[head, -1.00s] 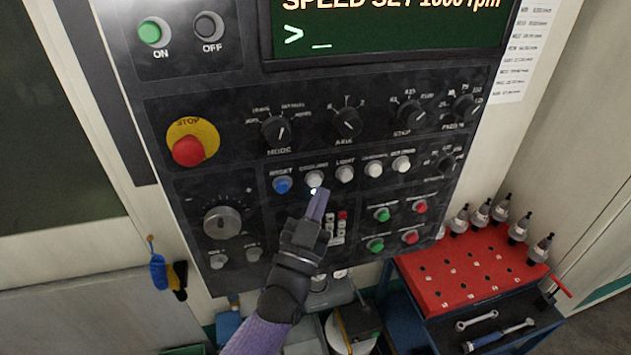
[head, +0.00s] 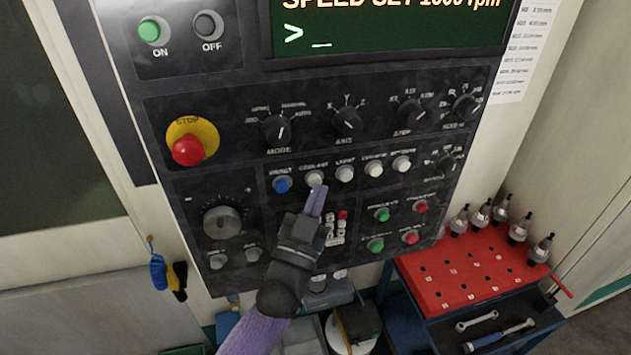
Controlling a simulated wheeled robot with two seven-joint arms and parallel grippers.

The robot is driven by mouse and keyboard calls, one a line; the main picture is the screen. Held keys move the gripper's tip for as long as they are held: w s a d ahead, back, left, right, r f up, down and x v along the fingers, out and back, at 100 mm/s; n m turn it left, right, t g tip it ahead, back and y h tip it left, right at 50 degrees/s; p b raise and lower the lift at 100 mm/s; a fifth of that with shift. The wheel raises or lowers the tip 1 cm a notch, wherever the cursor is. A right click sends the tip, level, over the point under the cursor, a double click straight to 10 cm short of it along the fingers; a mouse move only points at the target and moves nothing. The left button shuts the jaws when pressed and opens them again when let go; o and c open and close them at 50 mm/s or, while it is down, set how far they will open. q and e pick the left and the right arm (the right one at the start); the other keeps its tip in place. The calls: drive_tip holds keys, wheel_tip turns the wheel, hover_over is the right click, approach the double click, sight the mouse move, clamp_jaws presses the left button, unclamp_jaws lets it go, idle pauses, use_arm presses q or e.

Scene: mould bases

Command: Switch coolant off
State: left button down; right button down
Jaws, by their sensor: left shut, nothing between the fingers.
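The coolant button (head: 314,178) is a pale round push button under a "COOLANT" label on the black control panel (head: 230,110). It sits between the blue reset button (head: 282,184) and the light button (head: 345,173). My left gripper (head: 317,188) is shut and empty, with its fingertips right at the lower edge of the coolant button. I cannot tell whether they touch it. The fingers partly cover the panel below the button. My right gripper is not in view.
A red emergency stop (head: 187,151) on a yellow ring is at the left. More pale buttons (head: 375,169) continue the row rightward. Green and red buttons (head: 383,214) lie lower right. A red-topped tool cart (head: 460,270) with tool holders stands below right of the panel.

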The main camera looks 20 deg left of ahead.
use_arm(q)
drive_tip(key=shift+w+a, duration=0.2)
drive_tip(key=shift+w, duration=0.15)
idle(0.4)
drive_tip(key=shift+s, duration=0.1)
drive_tip(key=shift+s+d, duration=0.45)
drive_tip(key=shift+s, duration=0.15)
drive_tip(key=shift+p, duration=0.3)
drive_tip(key=shift+s+d+p, duration=0.5)
drive_tip(key=shift+s+d, duration=0.2)
drive_tip(key=shift+s, duration=0.35)
drive_tip(key=shift+s+d+p, duration=0.5)
drive_tip(key=shift+s+d, duration=0.2)
drive_tip(key=shift+s, duration=0.3)
